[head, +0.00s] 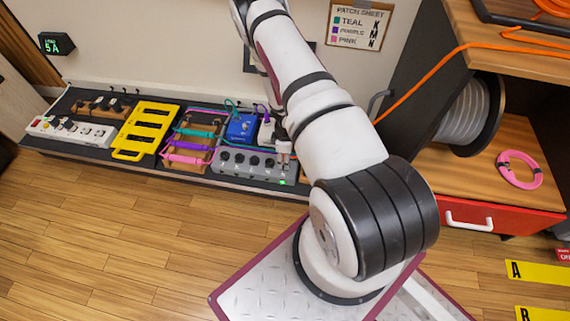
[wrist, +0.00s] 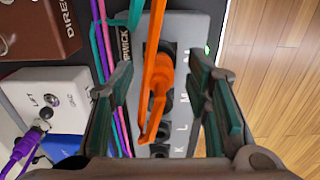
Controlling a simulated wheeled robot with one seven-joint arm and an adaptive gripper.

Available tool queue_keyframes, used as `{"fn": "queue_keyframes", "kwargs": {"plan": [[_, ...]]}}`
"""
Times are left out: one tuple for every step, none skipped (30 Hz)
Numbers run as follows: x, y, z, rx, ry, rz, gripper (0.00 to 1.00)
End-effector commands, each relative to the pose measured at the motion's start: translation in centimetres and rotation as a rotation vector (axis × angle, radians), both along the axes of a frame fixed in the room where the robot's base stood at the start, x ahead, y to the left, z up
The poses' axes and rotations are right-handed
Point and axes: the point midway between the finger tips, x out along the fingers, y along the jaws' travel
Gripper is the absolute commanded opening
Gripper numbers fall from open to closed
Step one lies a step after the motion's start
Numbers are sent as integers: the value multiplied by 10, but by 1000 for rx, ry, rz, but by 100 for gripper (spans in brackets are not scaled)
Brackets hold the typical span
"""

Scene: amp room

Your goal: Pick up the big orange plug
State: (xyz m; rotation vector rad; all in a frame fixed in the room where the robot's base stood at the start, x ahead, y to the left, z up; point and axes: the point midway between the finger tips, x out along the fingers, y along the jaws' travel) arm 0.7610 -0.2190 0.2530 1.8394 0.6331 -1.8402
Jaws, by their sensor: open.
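The big orange plug (wrist: 158,98) shows in the wrist view with its orange cable (wrist: 157,38), over the grey box (wrist: 187,30) with black round sockets and letters. My gripper (wrist: 163,78) is open, one finger on each side of the plug, with a visible gap to each. The plug's lower end overlaps the box's face; I cannot tell how deep it sits. In the head view the grey box (head: 232,160) lies on the long board, and my arm hides the plug and most of my gripper.
Teal, purple and pink cables (wrist: 105,60) run close beside the left finger. A blue pedal (head: 241,127) and a yellow rack (head: 145,128) share the board. An orange cable (head: 430,77) runs to the wooden shelf at right. Open floor (head: 110,220) lies in front.

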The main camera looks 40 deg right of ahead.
Motion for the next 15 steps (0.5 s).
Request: {"fn": "queue_keyframes", "kwargs": {"plan": [[0, 0, -5, 1, -1, -1, 44], [0, 0, -6, 1, -1, 0, 44], [0, 0, -6, 1, -1, 0, 44], [0, 0, -5, 1, -1, 0, 44], [0, 0, -5, 1, -1, 0, 44], [0, 0, -4, 0, 0, 0, 44], [0, 0, -4, 0, 0, 0, 44], [0, 0, -4, 0, 0, 0, 42], [0, 0, -4, 0, 0, 0, 33], [0, 0, -4, 0, 0, 0, 26], [0, 0, -4, 0, 0, 0, 19], [0, 0, -4, 0, 0, 0, 10], [0, 0, -4, 0, 0, 0, 3], [0, 0, -4, 0, 0, 0, 0], [0, 0, -4, 0, 0, 0, 0]]}}
